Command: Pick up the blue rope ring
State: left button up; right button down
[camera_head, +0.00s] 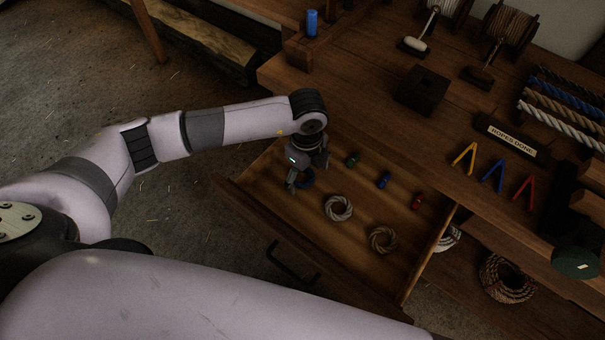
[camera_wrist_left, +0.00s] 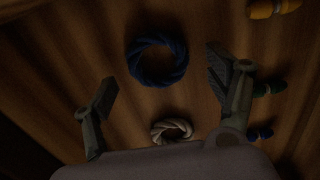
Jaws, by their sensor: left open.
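The blue rope ring (camera_wrist_left: 157,62) lies flat on the wooden drawer floor. In the left wrist view it is ahead of and between my left gripper's fingers (camera_wrist_left: 165,90), which are spread apart and empty. In the head view my left gripper (camera_head: 307,184) reaches down into the open drawer (camera_head: 262,215), and a small part of the blue ring (camera_head: 306,179) shows beside its fingers; the rest is hidden. The ring appears apart from the fingers in the wrist view. My right gripper does not show.
The workbench (camera_head: 365,105) stands behind; the drawer's walls bound the space.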

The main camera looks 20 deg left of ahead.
pick_arm(q)
jog(key=shift+f, duration=0.2)
jog(key=shift+c, duration=0.5)
jog(key=c, duration=0.8)
jog(key=shift+r, duration=0.15)
notch_tip(320, 180, up, 20)
